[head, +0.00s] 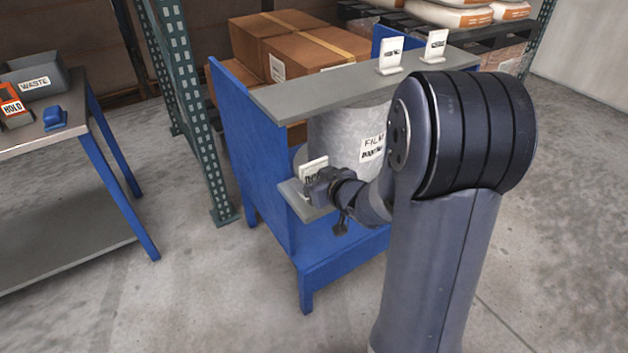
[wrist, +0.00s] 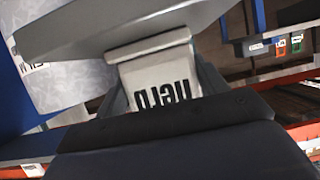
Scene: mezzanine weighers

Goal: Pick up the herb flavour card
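The herb flavour card (head: 314,168) is a small white upright card at the left end of a grey lower ledge (head: 290,196) on the blue stand. In the wrist view the card (wrist: 158,78) appears upside down with dark lettering, its foot against the grey ledge (wrist: 95,30). My gripper (head: 318,182) is at the card. In the wrist view its dark fingers (wrist: 163,92) flank the card on both sides. Whether they press on it or leave a small gap cannot be told. Part of the card is hidden behind the gripper body.
Two other white cards (head: 390,56) (head: 435,46) stand on the stand's upper grey shelf (head: 275,100). A pale drum labelled film (head: 336,135) sits under that shelf, close behind my gripper. A side table (head: 40,140) and green rack post (head: 200,130) are to the left.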

